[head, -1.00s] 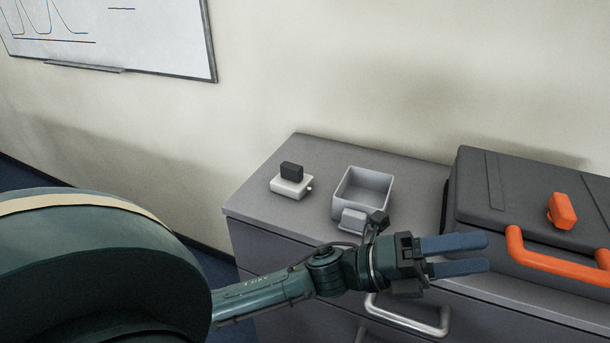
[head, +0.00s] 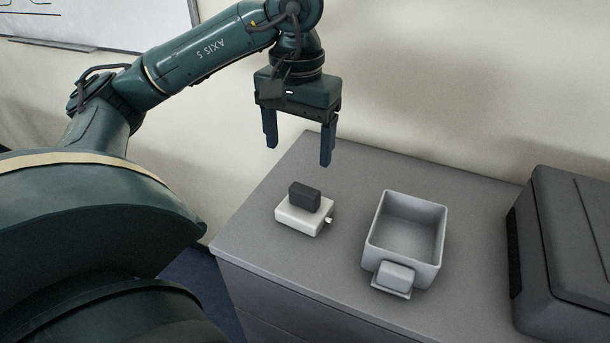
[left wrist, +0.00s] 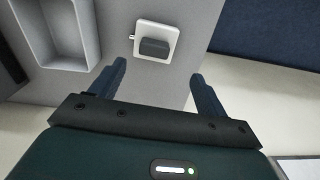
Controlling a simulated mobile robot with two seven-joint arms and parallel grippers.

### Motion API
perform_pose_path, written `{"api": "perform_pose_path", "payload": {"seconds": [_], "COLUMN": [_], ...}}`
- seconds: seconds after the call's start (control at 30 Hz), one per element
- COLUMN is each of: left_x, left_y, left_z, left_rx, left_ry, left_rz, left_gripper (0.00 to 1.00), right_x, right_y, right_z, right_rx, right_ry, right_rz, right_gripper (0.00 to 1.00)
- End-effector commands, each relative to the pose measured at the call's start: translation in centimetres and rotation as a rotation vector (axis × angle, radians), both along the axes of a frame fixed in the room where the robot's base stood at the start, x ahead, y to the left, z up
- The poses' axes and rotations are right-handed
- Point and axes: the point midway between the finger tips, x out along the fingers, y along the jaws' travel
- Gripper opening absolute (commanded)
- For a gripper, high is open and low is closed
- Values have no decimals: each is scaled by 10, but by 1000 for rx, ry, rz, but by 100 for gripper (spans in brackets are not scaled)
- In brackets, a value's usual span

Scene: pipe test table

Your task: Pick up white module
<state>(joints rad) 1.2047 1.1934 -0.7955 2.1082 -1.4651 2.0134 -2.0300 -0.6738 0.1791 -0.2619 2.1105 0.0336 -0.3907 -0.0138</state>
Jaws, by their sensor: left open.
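The white module (head: 302,218) lies flat on the grey cabinet top, with a dark block (head: 305,197) on its upper face and a small metal stub on its right side. It also shows in the left wrist view (left wrist: 168,31), ahead of the fingers. My left gripper (head: 298,155) is open and empty, fingers pointing down, above the cabinet top and apart from the module. In the left wrist view its two blue fingers (left wrist: 158,75) are spread wide. My right gripper is not in view.
A grey open bin (head: 410,236) with a small block (head: 393,279) at its front stands right of the module. A dark case (head: 565,250) is at the far right. The cabinet top (head: 300,265) is clear around the module. A wall rises behind.

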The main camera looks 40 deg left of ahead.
Motion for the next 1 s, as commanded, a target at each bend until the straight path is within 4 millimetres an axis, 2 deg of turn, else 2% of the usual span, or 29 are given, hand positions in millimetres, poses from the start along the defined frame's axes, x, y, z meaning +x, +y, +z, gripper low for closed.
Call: {"api": "perform_pose_path", "payload": {"seconds": [0.03, 0.2, 0.47, 0.8, 1.0], "left_x": [0, 0, 1, 6, 7], "left_y": [-1, -2, -3, -8, -7], "left_z": [-19, -46, -61, -105, -109], "left_rx": [-2, -4, -6, -6, -5], "left_ry": [6, 4, 2, 4, 1], "left_rz": [-2, -2, -2, 0, 0], "left_gripper": [75, 75, 75, 75, 75], "right_x": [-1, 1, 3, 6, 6], "right_y": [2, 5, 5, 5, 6], "right_z": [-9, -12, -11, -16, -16], "right_rx": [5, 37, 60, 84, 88], "right_ry": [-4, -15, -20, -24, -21], "right_rz": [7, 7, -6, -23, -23], "right_gripper": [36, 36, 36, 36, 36]}}
